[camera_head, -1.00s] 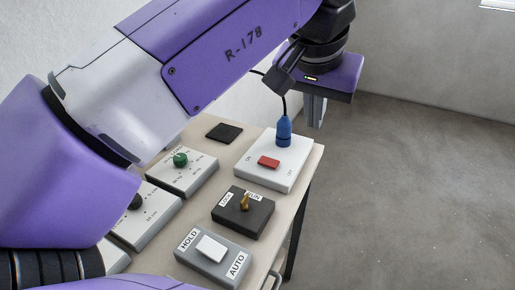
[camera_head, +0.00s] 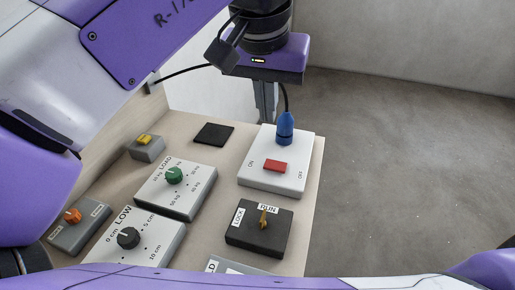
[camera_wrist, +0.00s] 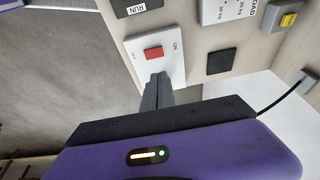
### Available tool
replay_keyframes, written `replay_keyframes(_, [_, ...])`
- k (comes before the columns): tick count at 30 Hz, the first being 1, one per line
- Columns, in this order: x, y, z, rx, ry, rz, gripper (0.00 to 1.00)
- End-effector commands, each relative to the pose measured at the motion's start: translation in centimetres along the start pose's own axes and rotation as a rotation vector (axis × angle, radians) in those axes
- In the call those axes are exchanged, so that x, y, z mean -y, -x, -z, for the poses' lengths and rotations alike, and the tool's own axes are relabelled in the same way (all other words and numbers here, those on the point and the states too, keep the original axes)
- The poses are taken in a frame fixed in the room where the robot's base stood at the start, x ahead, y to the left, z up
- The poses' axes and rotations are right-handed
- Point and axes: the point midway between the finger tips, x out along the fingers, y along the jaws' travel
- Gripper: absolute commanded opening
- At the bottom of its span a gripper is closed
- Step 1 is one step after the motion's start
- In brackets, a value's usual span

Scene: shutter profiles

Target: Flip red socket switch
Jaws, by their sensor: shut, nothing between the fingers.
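The red rocker switch (camera_head: 275,166) is on a white socket box (camera_head: 257,183), between the labels ON at its left and OFF at its right. I cannot tell which side is pressed. A blue plug (camera_head: 285,128) with a black cable stands upright in the box behind the switch. My gripper (camera_head: 265,118) is shut and empty, pointing down just behind and left of the plug. In the wrist view, the fingertips (camera_wrist: 162,76) overlap the lower edge of the socket box (camera_wrist: 172,70), with the red switch (camera_wrist: 153,53) just beyond them. The plug is hidden there.
A black box with a brass key switch (camera_head: 263,218) stands in front of the socket. Dial boxes with a green knob (camera_head: 174,175) and a black knob (camera_head: 128,238) lie left. A black square pad (camera_head: 213,134) lies behind. Open floor is at right.

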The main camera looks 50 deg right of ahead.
Motion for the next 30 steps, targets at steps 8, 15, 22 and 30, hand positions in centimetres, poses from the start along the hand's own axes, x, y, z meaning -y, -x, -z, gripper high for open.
replay_keyframes(8, [0.0,-1.6,0.0,-0.001,0.0,0.0,0.0])
replay_keyframes(15, [-0.1,-6.1,-0.1,0.001,-0.001,-0.002,0.0])
replay_keyframes(22, [-0.1,-10.4,-0.1,0.001,-0.001,-0.001,0.0])
replay_keyframes(30, [0.0,-13.4,-1.0,0.0,0.001,0.0,0.0])
